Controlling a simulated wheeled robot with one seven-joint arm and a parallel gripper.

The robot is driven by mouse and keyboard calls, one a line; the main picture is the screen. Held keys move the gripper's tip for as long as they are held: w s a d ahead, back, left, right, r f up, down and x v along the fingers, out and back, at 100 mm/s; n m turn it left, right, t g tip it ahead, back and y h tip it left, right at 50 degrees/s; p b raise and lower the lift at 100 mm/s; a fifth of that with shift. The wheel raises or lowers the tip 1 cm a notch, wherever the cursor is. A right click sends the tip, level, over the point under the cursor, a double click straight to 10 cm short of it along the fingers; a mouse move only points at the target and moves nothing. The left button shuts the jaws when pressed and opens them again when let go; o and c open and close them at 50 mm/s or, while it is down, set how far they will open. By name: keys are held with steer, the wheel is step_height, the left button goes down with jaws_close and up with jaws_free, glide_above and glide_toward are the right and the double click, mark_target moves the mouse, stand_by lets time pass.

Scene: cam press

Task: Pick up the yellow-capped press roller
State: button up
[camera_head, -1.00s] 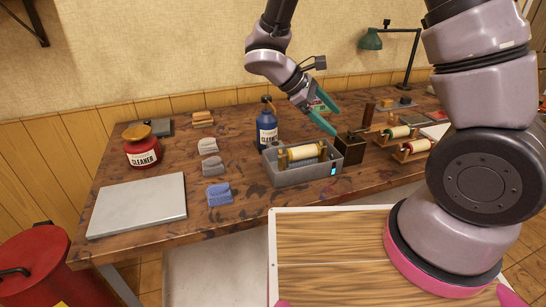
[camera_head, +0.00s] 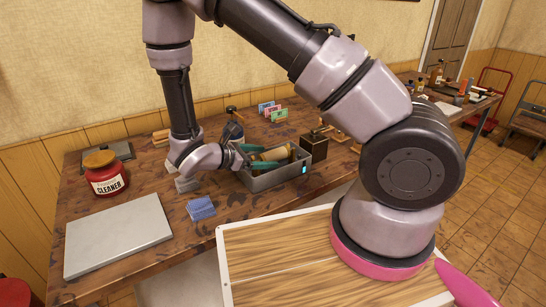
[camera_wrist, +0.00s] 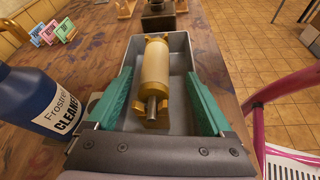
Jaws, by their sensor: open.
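The press roller (camera_wrist: 155,75), with a pale golden body, yellow end caps and a metal shaft end, lies lengthwise in a grey tray (camera_wrist: 125,58). In the head view the roller (camera_head: 272,154) shows only partly, behind the tray wall (camera_head: 280,177) and my fingers. My gripper (camera_wrist: 158,76) is open, its two teal fingers reaching over the tray on either side of the roller. A gap shows between each finger and the roller. In the head view my gripper (camera_head: 254,158) comes in low from the tray's left end.
A blue cleaner bottle (camera_wrist: 38,98) stands close left of the tray in the wrist view. A dark box (camera_head: 314,147) stands at its far end.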

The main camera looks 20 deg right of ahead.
mark_target(274, 155)
steer(key=x, duration=0.5)
steer(key=shift+w, duration=0.3)
jaws_close()
